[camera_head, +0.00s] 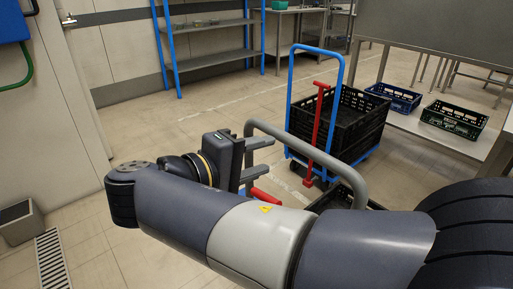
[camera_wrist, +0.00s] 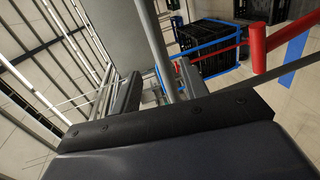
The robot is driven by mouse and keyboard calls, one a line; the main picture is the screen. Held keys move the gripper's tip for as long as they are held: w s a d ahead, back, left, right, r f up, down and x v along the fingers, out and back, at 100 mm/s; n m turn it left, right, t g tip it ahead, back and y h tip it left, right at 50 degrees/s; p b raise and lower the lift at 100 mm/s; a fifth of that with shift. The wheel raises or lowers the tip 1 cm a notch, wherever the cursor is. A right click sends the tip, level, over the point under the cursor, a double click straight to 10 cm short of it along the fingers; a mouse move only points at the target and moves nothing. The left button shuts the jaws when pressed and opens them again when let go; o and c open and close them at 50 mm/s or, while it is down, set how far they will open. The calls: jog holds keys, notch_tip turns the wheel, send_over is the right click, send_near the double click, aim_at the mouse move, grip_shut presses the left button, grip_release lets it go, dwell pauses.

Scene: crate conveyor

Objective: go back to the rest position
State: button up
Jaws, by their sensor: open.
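My gripper (camera_head: 262,157) is in the middle of the head view, at the end of my folded arm. Its two fingers point right and stand apart, with nothing visible between them. In the wrist view my gripper (camera_wrist: 152,93) also shows open, with a grey tube seen past the fingers. A curved grey handle bar (camera_head: 347,163) rises close behind the gripper. I cannot tell if they touch. A red bar end (camera_head: 265,196) shows just below the fingers.
A blue trolley (camera_head: 289,90) with stacked black crates (camera_head: 361,125) and a red T-handle (camera_head: 316,130) stands beyond. A blue crate (camera_head: 394,97) and a green crate (camera_head: 452,121) sit on a low shelf at right. A blue-post rack (camera_head: 210,60) stands at the back. The floor at left centre is clear.

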aim_at(293, 147)
jog(key=b+x, duration=0.3)
jog(key=x, duration=0.6)
jog(key=shift+w+d+f, duration=0.15)
jog(key=shift+w+d, duration=0.05)
jog(key=shift+d, duration=0.15)
jog(key=shift+w+d, duration=0.35)
jog(key=shift+d, duration=0.1)
jog(key=shift+a, duration=0.1)
jog(key=p+v, duration=0.3)
jog(key=v, duration=0.8)
jog(key=b+x, duration=0.3)
jog(key=x, duration=1.1)
jog(key=shift+d+r, duration=0.25)
jog(key=shift+w, duration=0.1)
